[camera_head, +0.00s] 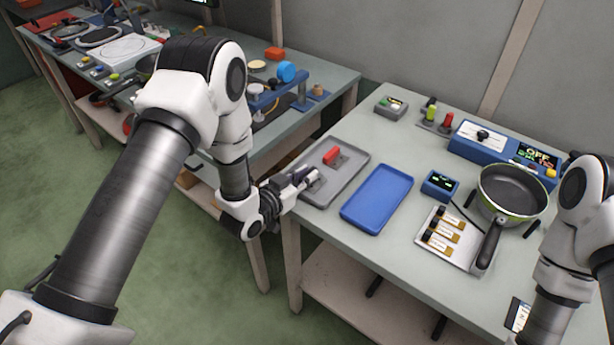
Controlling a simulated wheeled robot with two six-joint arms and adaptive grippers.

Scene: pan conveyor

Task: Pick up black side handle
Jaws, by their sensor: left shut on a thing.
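My left gripper (308,180) reaches in from the left to the near left part of the grey tray (347,182). It is shut on a small dark piece, the black side handle (299,174), which shows only in part between and beside the fingers. Its full shape is hidden, and I cannot tell whether it still touches the tray. My right arm stands at the right edge, with its gripper out of view.
A red part (331,155) lies in the grey tray. Beside it is an empty blue tray (378,198). A frying pan (513,191) stands at right, near a plate with labelled parts (441,236) and a blue control box (490,143). Another bench (335,82) stands behind left.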

